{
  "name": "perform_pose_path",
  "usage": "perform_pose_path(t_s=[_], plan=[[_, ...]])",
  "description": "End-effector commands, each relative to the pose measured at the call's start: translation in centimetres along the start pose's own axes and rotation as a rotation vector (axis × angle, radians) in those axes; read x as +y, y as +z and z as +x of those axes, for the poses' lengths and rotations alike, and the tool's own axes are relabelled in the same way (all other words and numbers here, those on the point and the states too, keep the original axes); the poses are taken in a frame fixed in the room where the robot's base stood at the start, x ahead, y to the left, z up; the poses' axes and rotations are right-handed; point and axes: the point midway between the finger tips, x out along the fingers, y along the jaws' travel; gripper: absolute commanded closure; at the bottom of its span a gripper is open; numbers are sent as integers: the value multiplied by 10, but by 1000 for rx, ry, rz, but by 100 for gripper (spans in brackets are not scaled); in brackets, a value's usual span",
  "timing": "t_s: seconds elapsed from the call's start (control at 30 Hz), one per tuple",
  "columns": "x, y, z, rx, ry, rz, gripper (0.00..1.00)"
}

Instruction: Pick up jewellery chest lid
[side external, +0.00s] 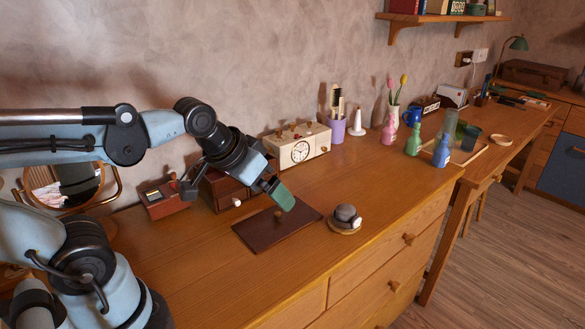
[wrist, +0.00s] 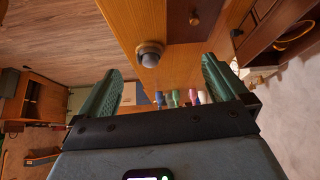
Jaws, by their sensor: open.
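The jewellery chest lid (side external: 282,232) is a flat dark brown panel lying on the wooden dresser top, with a small knob near its middle. It also shows at the top of the wrist view (wrist: 212,24). The dark brown jewellery chest (side external: 222,187) stands just behind the lid, partly hidden by my arm. My gripper (side external: 284,199) has green fingers and is above the lid, apart from it. In the wrist view my gripper (wrist: 160,70) is open, with nothing between its fingers.
A grey rounded object on a small wooden dish (side external: 344,230) sits right of the lid. A cream clock box (side external: 300,149), a purple cup (side external: 337,130) and a small red-brown box (side external: 163,199) stand along the wall. Coloured bottles (side external: 412,140) are farther right. The dresser's front is clear.

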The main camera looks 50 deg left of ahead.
Motion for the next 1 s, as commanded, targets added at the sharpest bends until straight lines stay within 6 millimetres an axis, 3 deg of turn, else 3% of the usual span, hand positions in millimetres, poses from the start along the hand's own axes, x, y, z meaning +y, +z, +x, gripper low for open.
perform_pose_path(t_s=[0.1, 0.4, 0.77, 1.0], plan=[[8, 12, 4, 30, 19, 74, 3], [10, 16, 5, 40, 24, 99, 49], [8, 12, 4, 25, 18, 96, 49], [-8, -15, 7, -123, -14, 101, 49]])
